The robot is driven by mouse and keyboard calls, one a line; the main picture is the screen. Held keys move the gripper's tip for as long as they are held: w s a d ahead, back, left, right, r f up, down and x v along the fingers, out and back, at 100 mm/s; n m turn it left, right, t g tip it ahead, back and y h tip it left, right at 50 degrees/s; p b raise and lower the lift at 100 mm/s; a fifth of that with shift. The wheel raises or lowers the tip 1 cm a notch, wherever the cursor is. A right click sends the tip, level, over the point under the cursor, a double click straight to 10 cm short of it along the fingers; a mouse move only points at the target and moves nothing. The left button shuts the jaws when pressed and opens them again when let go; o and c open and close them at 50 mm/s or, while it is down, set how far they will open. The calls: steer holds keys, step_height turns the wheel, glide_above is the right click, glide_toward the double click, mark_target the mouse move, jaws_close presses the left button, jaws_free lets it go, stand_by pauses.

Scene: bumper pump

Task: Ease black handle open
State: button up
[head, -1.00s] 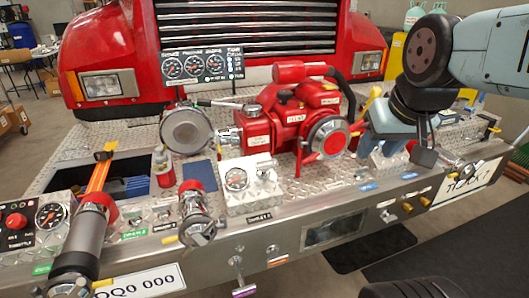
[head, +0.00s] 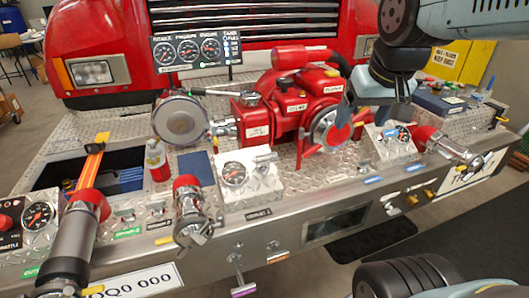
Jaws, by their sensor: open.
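A red pump (head: 295,105) with a round red-centred cap (head: 331,127) stands on the bumper deck. A slim lever (head: 228,92) with a dark section lies across the top left of the pump, above the large round silver cap (head: 180,117). I cannot tell for sure whether this is the black handle. My gripper (head: 376,118) is in the head view, pointing down, open, just right of the round red-centred cap. It looks empty. Its fingers hide part of the pump's right side, and I cannot tell whether they touch anything.
A gauge panel (head: 197,50) stands behind the pump. A white gauge box (head: 249,175) sits in front, and another small gauge box (head: 389,142) lies below my gripper. Silver nozzles (head: 193,212) stick out along the front edge. A blue box (head: 439,102) is at right.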

steer(key=o, duration=0.4)
steer(key=w+a+f+g, duration=0.1)
steer(key=w+a, duration=0.1)
steer(key=w, duration=0.2)
steer(key=w+a+f+n, duration=0.1)
steer(key=w+a, duration=0.2)
steer(key=w, duration=0.1)
steer(key=w+a+g, duration=0.1)
steer(key=w+a, duration=0.1)
steer(key=w, duration=0.2)
steer(key=shift+w+a+f+n+g, duration=0.2)
steer(key=shift+f+n+g, duration=0.1)
steer(key=shift+f, duration=0.1)
steer(key=n+g, duration=0.1)
steer(key=g, duration=0.1)
glide_above(266, 156)
step_height(266, 156, down, 9)
step_height(266, 156, down, 13)
steer(key=shift+c, duration=0.3)
